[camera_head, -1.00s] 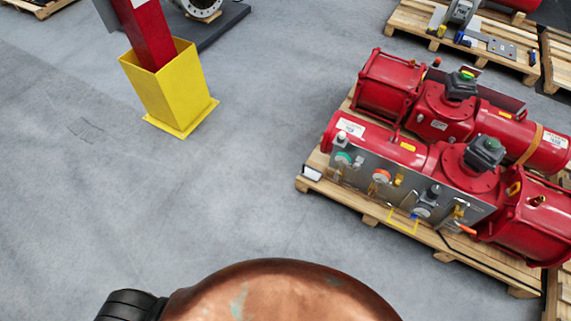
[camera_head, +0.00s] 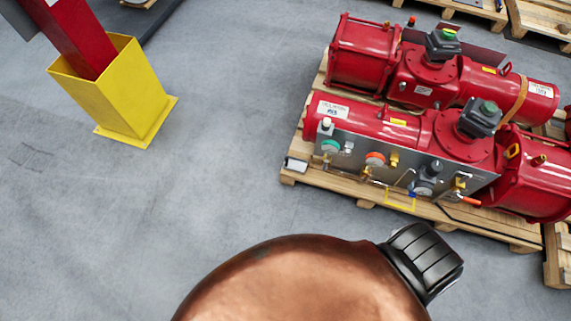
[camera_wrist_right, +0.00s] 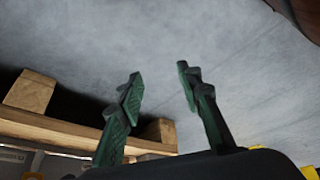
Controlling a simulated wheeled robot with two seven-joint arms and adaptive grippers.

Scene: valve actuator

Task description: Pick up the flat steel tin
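A small flat pale grey item (camera_head: 297,164) lies on the near left corner of the wooden pallet in the head view. It may be the flat steel tin, but it is too small to be sure. My right gripper (camera_wrist_right: 158,80) shows in the right wrist view with its two green fingers spread apart and nothing between them. Bare grey floor shows beyond the fingers. Neither gripper is in the head view, and my left gripper is in no view.
The pallet (camera_head: 330,183) carries two red valve actuators (camera_head: 375,123) with a grey gauge panel. A yellow bollard base (camera_head: 122,100) with a red post stands at the left. More pallets (camera_head: 545,22) are at the back right. The grey floor between bollard and pallet is clear.

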